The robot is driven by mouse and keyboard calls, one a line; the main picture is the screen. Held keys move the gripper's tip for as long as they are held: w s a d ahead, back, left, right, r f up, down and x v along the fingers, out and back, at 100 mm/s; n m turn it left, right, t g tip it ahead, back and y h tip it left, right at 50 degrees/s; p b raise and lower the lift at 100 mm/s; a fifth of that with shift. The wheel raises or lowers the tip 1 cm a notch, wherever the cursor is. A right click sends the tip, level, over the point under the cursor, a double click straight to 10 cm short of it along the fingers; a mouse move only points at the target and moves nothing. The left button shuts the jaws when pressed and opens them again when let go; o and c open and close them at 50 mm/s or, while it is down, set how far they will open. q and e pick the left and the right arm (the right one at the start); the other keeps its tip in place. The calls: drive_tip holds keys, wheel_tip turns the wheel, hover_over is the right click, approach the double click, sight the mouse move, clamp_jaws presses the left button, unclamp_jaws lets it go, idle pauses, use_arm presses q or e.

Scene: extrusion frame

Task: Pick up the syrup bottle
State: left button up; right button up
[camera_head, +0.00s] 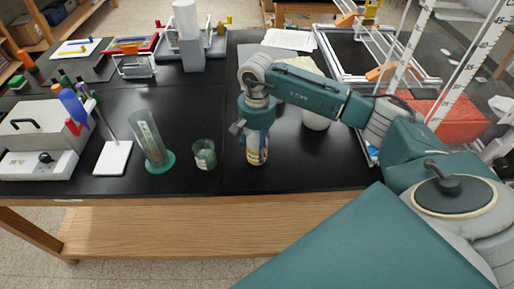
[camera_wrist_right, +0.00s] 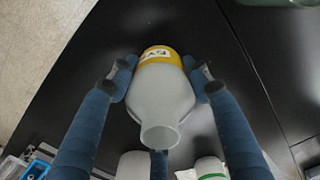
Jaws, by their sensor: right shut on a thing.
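The syrup bottle (camera_head: 257,157) shows below my right gripper (camera_head: 257,133) in the head view, near the front of the black table. It has a yellow label band with partly readable letters. In the right wrist view the pale grey bottle (camera_wrist_right: 162,98) points its open mouth towards the camera. The blue fingers of my right gripper (camera_wrist_right: 160,82) are shut around its sides. The bottle looks roughly upright; I cannot tell whether its base touches the table. The gripper hides its upper part in the head view. My left gripper is not in view.
A green-tinted beaker (camera_head: 204,154) and a tilted glass cylinder (camera_head: 148,139) stand left of the bottle. A white container (camera_head: 316,119) is behind my right arm. A clear ruled panel (camera_head: 455,75) and a red box (camera_head: 455,116) are at the right. The table's front edge is close.

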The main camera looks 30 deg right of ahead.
wheel_tip(320, 180, up, 14)
drive_tip(key=b, duration=0.4)
drive_tip(key=shift+w+f, duration=0.1)
wheel_tip(320, 180, up, 6)
drive_tip(key=shift+f+p, duration=0.1)
drive_tip(key=shift+p, duration=0.3)
